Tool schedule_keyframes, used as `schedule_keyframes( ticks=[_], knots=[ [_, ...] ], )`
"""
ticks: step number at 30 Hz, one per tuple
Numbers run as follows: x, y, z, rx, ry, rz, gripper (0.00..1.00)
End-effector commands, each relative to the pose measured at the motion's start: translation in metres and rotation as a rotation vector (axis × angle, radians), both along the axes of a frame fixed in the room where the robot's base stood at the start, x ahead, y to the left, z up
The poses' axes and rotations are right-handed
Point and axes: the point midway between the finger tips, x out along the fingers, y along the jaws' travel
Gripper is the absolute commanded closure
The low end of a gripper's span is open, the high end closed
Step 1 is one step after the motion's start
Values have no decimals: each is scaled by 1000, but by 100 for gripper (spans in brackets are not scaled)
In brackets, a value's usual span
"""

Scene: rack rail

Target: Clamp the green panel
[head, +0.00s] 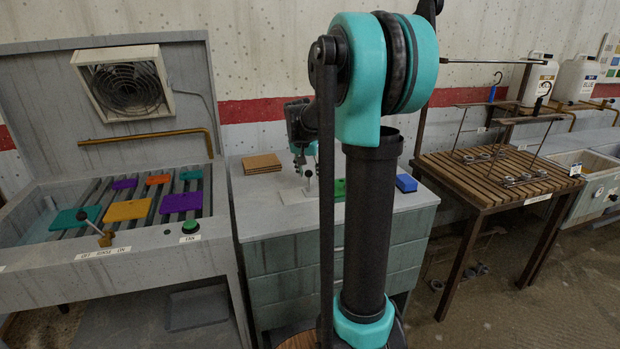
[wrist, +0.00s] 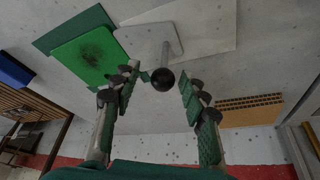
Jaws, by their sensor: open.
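The green panel (wrist: 88,55) lies on the grey cabinet top, with a dark smudge on its face and a darker green area along its far edge. In the head view only a bit of the green panel (head: 340,188) shows past my arm. Beside it is a pale clamp plate (wrist: 148,42) with a lever ending in a black ball knob (wrist: 163,80). My gripper (wrist: 160,80) is open, its fingers on either side of the knob; contact cannot be told. In the head view my gripper (head: 305,148) is above the clamp, partly hidden by my arm.
A brown board stack (head: 262,163) and a blue block (head: 406,183) lie on the cabinet top (head: 265,215). At left, a grey basin holds coloured panels (head: 127,211) on rails. At right stands a slatted table (head: 480,180) with wire racks.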

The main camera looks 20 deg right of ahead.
Motion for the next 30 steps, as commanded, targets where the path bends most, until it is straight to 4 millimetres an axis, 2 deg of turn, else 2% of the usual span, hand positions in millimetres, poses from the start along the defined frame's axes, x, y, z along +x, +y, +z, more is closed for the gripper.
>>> schedule_keyframes(
  ticks=[6, 12, 18, 30],
  knots=[
    [-15, 10, 43, 0, 0, 1, 56],
    [-24, 15, 68, -1, 0, 0, 56],
    [-26, 17, 77, -1, -1, -1, 56],
    [-27, 17, 77, -1, -1, -1, 56]
  ],
)
